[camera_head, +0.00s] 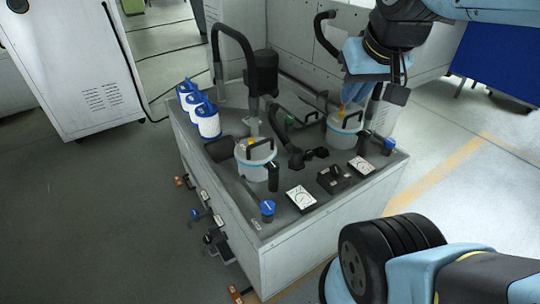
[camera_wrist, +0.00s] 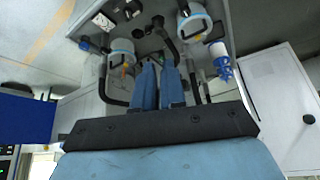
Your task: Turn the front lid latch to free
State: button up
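Two white lidded canisters with black handles stand on the grey machine top. The front canister (camera_head: 256,172) has a small yellow latch (camera_head: 249,142) on its lid; I cannot read the latch's turn. In the wrist view this canister (camera_wrist: 194,26) is at the upper right. The rear canister (camera_head: 343,138) also shows in the wrist view (camera_wrist: 122,47). My gripper (camera_head: 351,92) hangs above the rear canister, apart from the front latch. In the wrist view, its two blue fingers (camera_wrist: 158,66) stand apart with nothing visible between them.
A tall black hose (camera_head: 233,34) and a dark motor (camera_head: 262,72) rise behind the front canister. White bottles with blue tops (camera_head: 208,120) stand left of it. Dial plates (camera_head: 301,197) and a black switch box (camera_head: 334,179) lie near the front edge. Floor is free at left.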

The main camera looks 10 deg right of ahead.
jog(key=shift+o, duration=0.8)
jog(key=shift+w+a+f, duration=0.1)
jog(key=shift+w+f, duration=0.05)
jog(key=shift+w, duration=0.25)
jog(key=o, duration=0.9)
jog(key=w+a+f+m+g, duration=0.1)
jog(key=w+f+m, duration=0.1)
jog(key=w, duration=0.2)
jog(key=w+f+m+g+y, duration=0.1)
jog(key=w+f+m, duration=0.2)
jog(key=w, duration=0.1)
jog(key=w+a+f+m+g, duration=0.1)
jog(key=w+f+m, duration=0.2)
jog(key=w, duration=0.1)
jog(key=shift+w+a+y, duration=0.2)
jog(key=shift+a+y, duration=0.1)
jog(key=shift+y, duration=0.1)
jog(key=shift+o, duration=0.2)
jog(key=m+g+y, duration=0.2)
jog(key=m+y, duration=0.1)
jog(key=m, duration=0.8)
send_over(275, 164)
jog(key=d, duration=0.6)
notch_tip(275, 164, down, 18)
jog(key=x, duration=0.9)
jog(key=s+x, duration=0.1)
jog(key=x, duration=0.4)
jog(key=c, duration=1.1)
